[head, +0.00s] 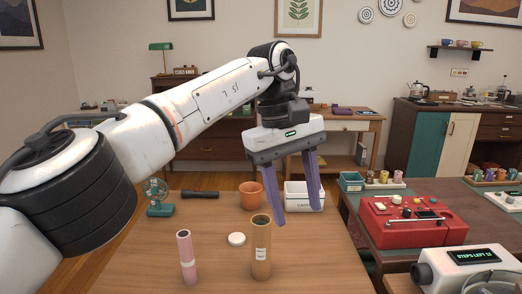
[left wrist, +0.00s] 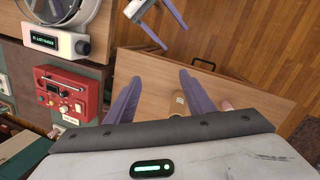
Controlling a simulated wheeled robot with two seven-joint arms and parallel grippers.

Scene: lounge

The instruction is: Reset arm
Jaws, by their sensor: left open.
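My left gripper (head: 298,215) is raised above the wooden table (head: 130,265) in the head view, fingers pointing down. Its two purple fingers are apart with nothing between them. They also show in the left wrist view (left wrist: 158,76), open over the tabletop. In the head view the left gripper hangs above a brown cardboard tube (head: 261,255) and in front of a white bin (head: 296,190). Another pair of purple fingers, my right gripper (left wrist: 160,18), shows partly at the top of the left wrist view, fingers apart. The right arm is not in the head view.
The table holds a pink tube (head: 187,262), a white lid (head: 236,239), a terracotta pot (head: 250,196), a dark flashlight (head: 200,194) and a teal fan (head: 158,197). A red device (head: 400,230) and a white display unit (head: 440,268) stand at right.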

